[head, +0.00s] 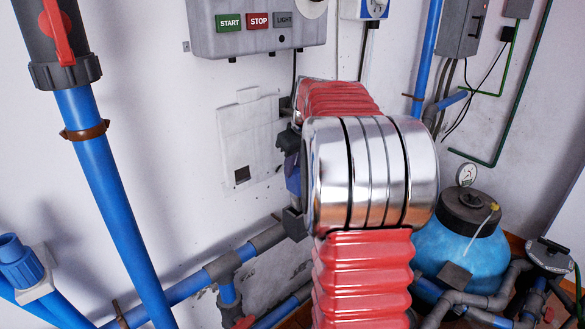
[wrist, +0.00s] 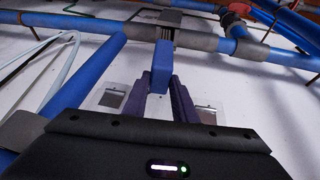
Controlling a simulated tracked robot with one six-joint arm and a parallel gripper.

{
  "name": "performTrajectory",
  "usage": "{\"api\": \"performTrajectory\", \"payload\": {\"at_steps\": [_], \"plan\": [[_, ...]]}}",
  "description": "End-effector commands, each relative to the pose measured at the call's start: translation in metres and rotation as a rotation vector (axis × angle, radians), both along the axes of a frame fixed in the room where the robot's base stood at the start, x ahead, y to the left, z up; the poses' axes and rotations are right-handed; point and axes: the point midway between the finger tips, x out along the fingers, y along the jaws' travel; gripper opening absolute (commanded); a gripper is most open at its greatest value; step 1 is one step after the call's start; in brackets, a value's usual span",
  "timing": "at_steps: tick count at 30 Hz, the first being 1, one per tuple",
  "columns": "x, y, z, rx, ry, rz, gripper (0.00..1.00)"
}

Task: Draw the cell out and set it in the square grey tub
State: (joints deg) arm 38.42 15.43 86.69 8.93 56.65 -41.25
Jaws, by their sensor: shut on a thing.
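My gripper (wrist: 165,88) has its two dark purple fingers closed on a blue block, which I take for the cell (wrist: 162,66), in the wrist view. The block's far end lies in line with a grey fitting with dark slots (wrist: 168,34); I cannot tell whether they touch. In the head view, my arm hides most of the gripper, and only a small blue-purple patch shows at its left side. I cannot make out a square grey tub in either view.
A white wall plate with a dark square opening (head: 242,174) is left of my arm. A control box (head: 257,28) hangs above. Blue pipes (head: 112,190) run at left and along the wall's foot. A blue tank (head: 462,250) with a gauge stands at right.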

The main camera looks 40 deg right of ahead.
Motion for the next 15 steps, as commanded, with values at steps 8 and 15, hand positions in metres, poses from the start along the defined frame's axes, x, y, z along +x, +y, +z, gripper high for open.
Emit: {"api": "performTrajectory", "payload": {"at_steps": [8,15], "plan": [[-0.0001,-0.0135,0.0214,-0.037,-0.028,-0.011,0.0],[0.0002,-0.0136,0.0261,-0.039,-0.029,-0.01,0.0]]}}
